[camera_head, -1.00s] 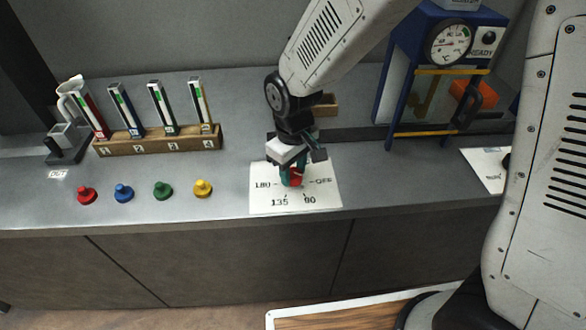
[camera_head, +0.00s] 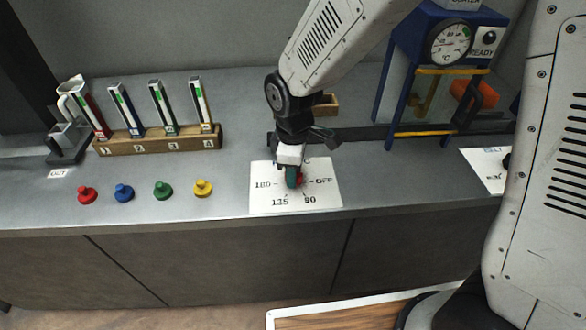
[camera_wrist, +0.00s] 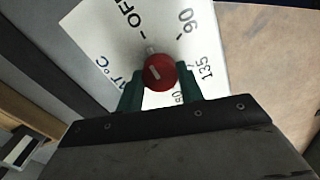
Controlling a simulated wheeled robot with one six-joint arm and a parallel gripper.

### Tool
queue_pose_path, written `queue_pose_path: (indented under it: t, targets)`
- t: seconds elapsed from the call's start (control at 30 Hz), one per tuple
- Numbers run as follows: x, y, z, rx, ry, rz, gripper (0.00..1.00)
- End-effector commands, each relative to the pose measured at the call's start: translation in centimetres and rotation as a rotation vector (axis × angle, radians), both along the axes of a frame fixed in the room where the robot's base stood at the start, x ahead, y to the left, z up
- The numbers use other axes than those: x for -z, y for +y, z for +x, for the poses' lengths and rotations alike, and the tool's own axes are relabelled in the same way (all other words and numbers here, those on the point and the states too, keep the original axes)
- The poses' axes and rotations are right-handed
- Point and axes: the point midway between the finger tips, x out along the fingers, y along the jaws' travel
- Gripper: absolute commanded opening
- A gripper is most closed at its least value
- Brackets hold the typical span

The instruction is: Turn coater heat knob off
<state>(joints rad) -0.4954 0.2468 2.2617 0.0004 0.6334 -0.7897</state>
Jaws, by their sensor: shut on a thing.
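The red heat knob (camera_head: 300,179) stands on a white dial sheet (camera_head: 265,201) printed OFF, 90, 135 and 180. My gripper (camera_head: 294,180) reaches down over it with teal fingers, shut on the knob. In the wrist view the fingers (camera_wrist: 160,88) lie on either side of the round red knob (camera_wrist: 160,70). A small pale tip beyond the knob points roughly toward the OFF dash on the sheet (camera_wrist: 105,45). The knob's lower part is hidden by its cap and the fingers.
Red (camera_head: 87,195), blue (camera_head: 124,193), green (camera_head: 163,190) and yellow (camera_head: 203,188) knobs stand left of the sheet. A wooden rack (camera_head: 160,144) of numbered tubes is behind them. A blue-framed machine with a gauge (camera_head: 450,43) stands at back right.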

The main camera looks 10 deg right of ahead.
Motion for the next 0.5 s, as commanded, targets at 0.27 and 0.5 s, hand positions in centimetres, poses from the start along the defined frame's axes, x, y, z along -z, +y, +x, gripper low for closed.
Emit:
queue_pose_path:
  t: [0.27,0.5]
  targets:
    - [-0.09,0.04,0.11,-0.008,-0.003,0.001,0.14]
    - [-0.08,0.04,0.08,-0.007,-0.002,0.000,0.59]
